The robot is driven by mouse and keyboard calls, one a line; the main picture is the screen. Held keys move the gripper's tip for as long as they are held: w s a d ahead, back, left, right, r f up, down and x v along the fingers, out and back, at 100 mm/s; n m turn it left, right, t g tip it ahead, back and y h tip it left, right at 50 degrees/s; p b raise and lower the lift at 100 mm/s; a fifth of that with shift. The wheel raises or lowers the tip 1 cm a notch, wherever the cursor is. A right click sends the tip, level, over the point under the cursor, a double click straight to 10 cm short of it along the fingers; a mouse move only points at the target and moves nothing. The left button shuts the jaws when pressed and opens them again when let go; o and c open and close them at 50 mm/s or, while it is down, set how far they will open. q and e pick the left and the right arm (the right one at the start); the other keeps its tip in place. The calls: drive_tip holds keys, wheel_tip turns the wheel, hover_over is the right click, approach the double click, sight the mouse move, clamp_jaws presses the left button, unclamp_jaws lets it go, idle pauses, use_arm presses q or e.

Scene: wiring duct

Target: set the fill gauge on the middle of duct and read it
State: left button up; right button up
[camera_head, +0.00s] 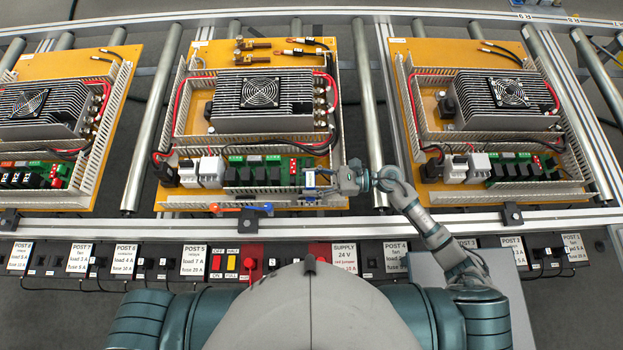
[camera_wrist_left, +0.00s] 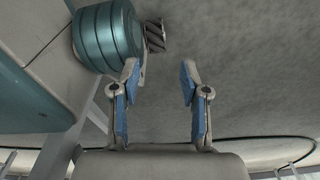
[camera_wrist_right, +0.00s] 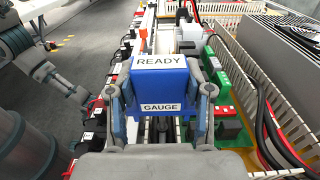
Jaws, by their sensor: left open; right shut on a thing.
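The fill gauge (camera_wrist_right: 165,82) is a blue block labelled READY and GAUGE in the right wrist view. My right gripper (camera_wrist_right: 160,90) is shut on it, one finger on each side. In the head view, the gauge (camera_head: 310,181) is a small blue piece at the right gripper (camera_head: 334,182), over the front duct (camera_head: 240,197) of the middle board, right of its centre. The white slotted duct runs along the board's front edge. I cannot tell whether the gauge touches it. My left gripper (camera_wrist_left: 159,78) is open and empty over grey floor, outside the head view.
The middle board (camera_head: 187,90) carries a finned fan unit (camera_head: 262,102) and green terminal blocks (camera_head: 258,172) just behind the front duct. Similar boards stand left and right on the roller conveyor. Labelled supply posts line the front.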

use_arm(q)
drive_tip(key=shift+s+f+b, duration=0.35)
drive_tip(key=shift+f+b, duration=0.4)
drive_tip(key=shift+f, duration=0.15)
use_arm(e)
drive_tip(key=shift+f, duration=1.25)
use_arm(q)
drive_tip(key=shift+s+a+f+b, duration=0.2)
drive_tip(key=shift+f+b, duration=0.15)
drive_tip(key=shift+f, duration=0.05)
use_arm(e)
drive_tip(key=shift+f, duration=0.1)
use_arm(q)
drive_tip(key=shift+s+d+f+b, duration=0.15)
drive_tip(key=shift+s+f+b, duration=0.1)
drive_tip(key=shift+f+b, duration=0.5)
use_arm(e)
drive_tip(key=shift+f, duration=0.8)
drive_tip(key=o, duration=1.3)
use_arm(q)
drive_tip(key=shift+d, duration=0.1)
use_arm(e)
drive_tip(key=d, duration=0.8)
drive_tip(key=shift+r, duration=0.15)
